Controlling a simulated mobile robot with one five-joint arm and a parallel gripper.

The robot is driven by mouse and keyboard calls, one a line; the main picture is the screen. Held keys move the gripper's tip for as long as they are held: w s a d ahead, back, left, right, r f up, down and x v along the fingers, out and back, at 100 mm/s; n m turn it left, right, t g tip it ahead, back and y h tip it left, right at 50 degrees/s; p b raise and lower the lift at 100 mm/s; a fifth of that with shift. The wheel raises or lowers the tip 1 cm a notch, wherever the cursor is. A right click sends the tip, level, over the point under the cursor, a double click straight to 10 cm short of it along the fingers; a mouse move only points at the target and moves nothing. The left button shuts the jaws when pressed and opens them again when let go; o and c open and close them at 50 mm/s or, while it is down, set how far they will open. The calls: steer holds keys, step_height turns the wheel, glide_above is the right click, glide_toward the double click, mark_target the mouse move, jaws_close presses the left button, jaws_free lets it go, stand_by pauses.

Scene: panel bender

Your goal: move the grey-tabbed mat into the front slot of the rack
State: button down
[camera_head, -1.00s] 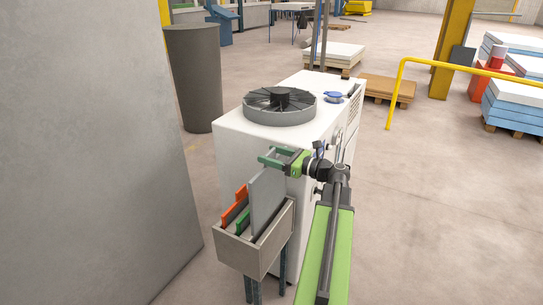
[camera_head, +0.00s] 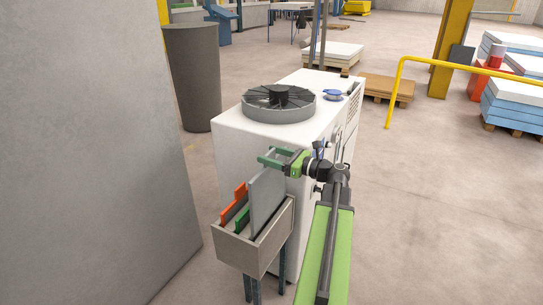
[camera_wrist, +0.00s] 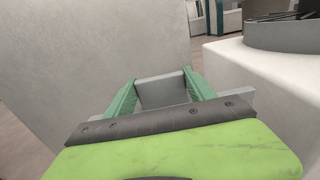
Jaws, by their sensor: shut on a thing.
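The grey mat (camera_head: 266,197) stands upright in the rack (camera_head: 241,251), its lower part hidden behind the rack's wall and its top edge rising well above the rim. My gripper (camera_head: 277,158) is shut on the mat's upper end, from the right. In the wrist view, the gripper (camera_wrist: 163,88) has its two green fingers on either side of the grey tab (camera_wrist: 163,91). An orange-tabbed mat (camera_head: 233,204) and a green-tabbed mat (camera_head: 243,222) stand in the rack to the left of the grey one.
A white machine cabinet (camera_head: 232,143) with a round fan (camera_head: 279,103) on top stands right behind the rack. A large grey wall panel (camera_head: 85,150) is close on the left. Open floor (camera_head: 450,220) lies to the right.

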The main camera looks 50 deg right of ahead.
mark_target(271, 200)
steer(key=shift+f+b, duration=10.15)
steer(key=shift+f, duration=0.15)
steer(key=shift+c, duration=1.3)
jaws_free()
steer(key=v, duration=1.7)
steer(key=shift+s, duration=0.25)
